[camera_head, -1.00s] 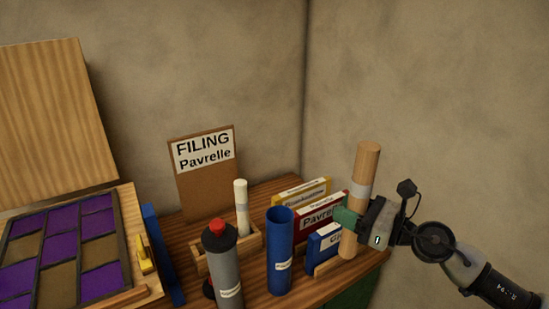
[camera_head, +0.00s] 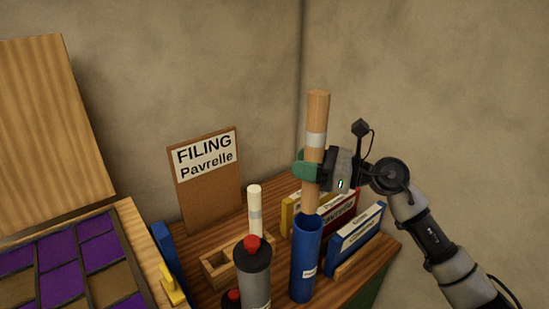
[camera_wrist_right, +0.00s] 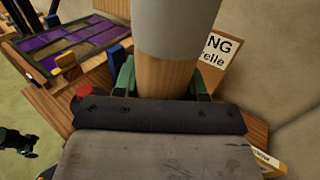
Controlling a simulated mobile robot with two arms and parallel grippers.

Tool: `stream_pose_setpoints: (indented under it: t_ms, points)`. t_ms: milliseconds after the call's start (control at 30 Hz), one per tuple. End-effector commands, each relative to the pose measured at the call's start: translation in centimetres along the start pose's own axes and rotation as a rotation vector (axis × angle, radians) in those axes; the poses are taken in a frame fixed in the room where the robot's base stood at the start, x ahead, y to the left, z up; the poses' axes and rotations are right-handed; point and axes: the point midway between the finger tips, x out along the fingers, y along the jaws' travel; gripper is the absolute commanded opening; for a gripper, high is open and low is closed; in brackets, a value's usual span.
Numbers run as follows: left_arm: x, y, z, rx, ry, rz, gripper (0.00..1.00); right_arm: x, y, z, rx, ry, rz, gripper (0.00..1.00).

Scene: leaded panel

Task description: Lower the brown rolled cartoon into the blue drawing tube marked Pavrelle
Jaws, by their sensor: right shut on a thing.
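The brown rolled cartoon (camera_head: 317,112) has a pale band and stands nearly upright in my right gripper (camera_head: 312,168). The green fingers are shut around it below the band. In the right wrist view the roll (camera_wrist_right: 168,75) rises large between the fingers (camera_wrist_right: 163,82). The blue drawing tube (camera_head: 305,262) stands upright on the wooden top, its small label partly readable at best. The roll's lower end is at the tube's mouth in the head view; I cannot tell whether it is inside or just behind the rim. A dark shape (camera_wrist_right: 15,145) in the wrist view may be my left gripper.
A grey tube with a red cap (camera_head: 254,272) stands left of the blue tube. A white roll (camera_head: 255,212) stands by a wooden holder (camera_head: 217,268). Yellow, red and blue (camera_head: 358,238) boxes stand behind and right. The "FILING Pavrelle" board (camera_head: 207,182) leans behind.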

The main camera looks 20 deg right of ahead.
Motion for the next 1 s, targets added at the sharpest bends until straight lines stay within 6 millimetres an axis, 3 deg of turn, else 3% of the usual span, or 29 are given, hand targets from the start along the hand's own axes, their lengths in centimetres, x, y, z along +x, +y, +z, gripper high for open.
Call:
stream_pose_setpoints:
  t_ms: [167, 500, 1000]
  points:
    - [0.2, -0.3, 0.1, 0.001, -0.001, -0.004, 1.00, 0.1, 0.1, -0.2, -0.001, 0.000, 0.001, 0.17]
    - [1.3, 2.7, 1.1, 0.000, -0.014, 0.034, 1.00, 0.1, 0.1, -2.3, 0.001, -0.001, 0.001, 0.17]
    - [3.7, 0.9, 0.8, -0.001, -0.007, 0.010, 1.00, 0.1, 0.1, -6.2, 0.001, 0.000, 0.002, 0.17]
